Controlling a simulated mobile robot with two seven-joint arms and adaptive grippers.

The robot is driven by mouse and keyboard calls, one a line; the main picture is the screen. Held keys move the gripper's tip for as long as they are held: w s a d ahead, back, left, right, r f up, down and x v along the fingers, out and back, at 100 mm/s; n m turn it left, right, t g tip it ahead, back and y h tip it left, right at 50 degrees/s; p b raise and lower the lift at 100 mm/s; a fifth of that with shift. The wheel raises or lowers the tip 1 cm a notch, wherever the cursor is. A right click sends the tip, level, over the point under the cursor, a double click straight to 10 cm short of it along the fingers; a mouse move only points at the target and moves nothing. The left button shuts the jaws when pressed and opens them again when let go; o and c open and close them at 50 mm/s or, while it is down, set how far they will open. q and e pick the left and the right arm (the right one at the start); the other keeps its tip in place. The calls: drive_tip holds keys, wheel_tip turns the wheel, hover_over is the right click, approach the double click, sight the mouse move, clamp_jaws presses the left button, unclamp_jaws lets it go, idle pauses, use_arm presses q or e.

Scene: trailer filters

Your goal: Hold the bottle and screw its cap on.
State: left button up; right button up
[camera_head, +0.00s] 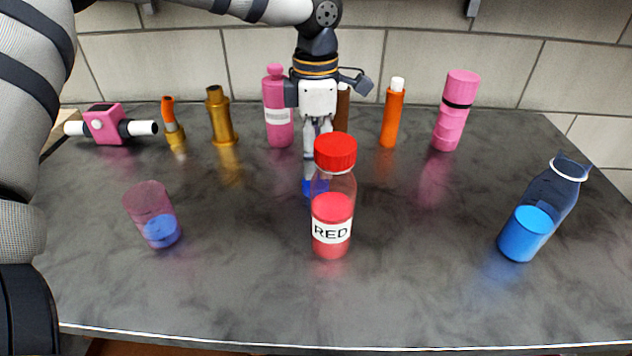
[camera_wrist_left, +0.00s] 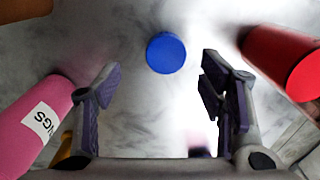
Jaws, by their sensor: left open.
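The open blue bottle (camera_head: 538,215) stands at the right of the counter, with blue contents and a bare neck with a white ring. A blue cap (camera_head: 308,188) lies on the counter behind the red-capped bottle, which hides part of it. In the left wrist view the blue cap (camera_wrist_left: 166,53) shows whole, ahead of the fingertips and apart from them. My left gripper (camera_head: 317,165) points down over the counter near the cap. Its fingers (camera_wrist_left: 160,100) are open with nothing between them. My right gripper is not in view.
The bottle labelled RED (camera_head: 332,208) stands close in front of my left gripper. A pink cup (camera_head: 153,213) is at the left. A pink bottle (camera_head: 277,108), orange bottle (camera_head: 392,115) and pink canister (camera_head: 456,110) line the back. Counter between RED and the blue bottle is clear.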

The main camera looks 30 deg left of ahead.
use_arm(q)
drive_tip(key=f, duration=0.5)
drive_tip(key=shift+s+d+f, duration=0.1)
drive_tip(key=shift+s+d, duration=0.15)
drive_tip(key=shift+s, duration=0.05)
drive_tip(key=c, duration=0.9)
